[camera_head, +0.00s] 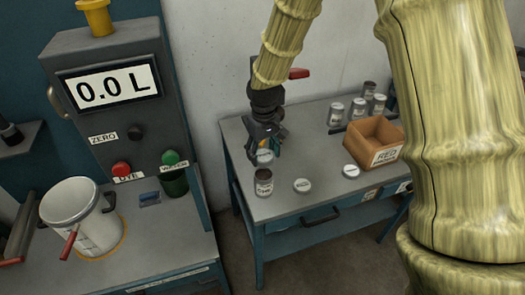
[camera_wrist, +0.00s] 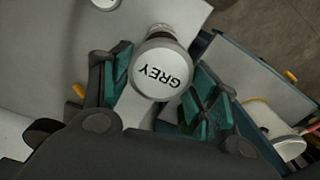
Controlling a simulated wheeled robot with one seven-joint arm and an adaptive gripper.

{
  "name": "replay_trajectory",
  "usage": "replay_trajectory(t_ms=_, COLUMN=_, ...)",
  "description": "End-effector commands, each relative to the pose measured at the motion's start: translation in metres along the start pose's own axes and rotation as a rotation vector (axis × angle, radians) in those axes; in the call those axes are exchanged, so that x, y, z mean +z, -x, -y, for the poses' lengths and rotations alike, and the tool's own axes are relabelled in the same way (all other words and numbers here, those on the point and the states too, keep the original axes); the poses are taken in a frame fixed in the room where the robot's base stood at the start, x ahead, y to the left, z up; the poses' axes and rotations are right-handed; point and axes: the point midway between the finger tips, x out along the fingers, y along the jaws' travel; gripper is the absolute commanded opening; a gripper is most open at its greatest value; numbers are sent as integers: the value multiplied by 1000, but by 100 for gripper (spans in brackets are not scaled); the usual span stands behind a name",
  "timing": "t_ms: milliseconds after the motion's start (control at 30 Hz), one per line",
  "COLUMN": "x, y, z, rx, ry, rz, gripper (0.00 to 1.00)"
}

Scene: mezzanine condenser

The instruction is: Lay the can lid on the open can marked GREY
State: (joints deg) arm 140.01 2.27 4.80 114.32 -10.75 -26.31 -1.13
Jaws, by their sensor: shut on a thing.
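A round white can lid marked GREY (camera_wrist: 160,72) sits between the teal finger pads of my gripper (camera_wrist: 155,88). My gripper (camera_head: 266,146) is shut on this lid, which shows as a pale disc (camera_head: 265,157) in the head view. An open can with a dark mouth (camera_head: 264,183) stands upright near the left front of the blue bench. The lid is above and behind it in the picture, apart from it. The can's label is too small to read. In the wrist view, the lid partly covers a round thing beyond it.
Two pale discs, one near (camera_head: 302,185) and one farther right (camera_head: 350,171), lie on the bench (camera_head: 320,203). A brown box marked RED (camera_head: 374,141) and several cans (camera_head: 358,107) stand behind. A white bucket (camera_head: 78,215) stands on the left bench.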

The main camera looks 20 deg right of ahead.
Motion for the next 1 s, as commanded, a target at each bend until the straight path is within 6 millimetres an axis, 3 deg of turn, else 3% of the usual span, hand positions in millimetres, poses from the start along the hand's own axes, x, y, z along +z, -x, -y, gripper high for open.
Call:
replay_trajectory(t_ms=167, x=1, y=2, z=1, rx=0, ry=1, rz=1, gripper=40)
replay_trajectory(t_ms=1000, x=0, y=-49, z=2, rx=1, ry=3, rz=0, gripper=40)
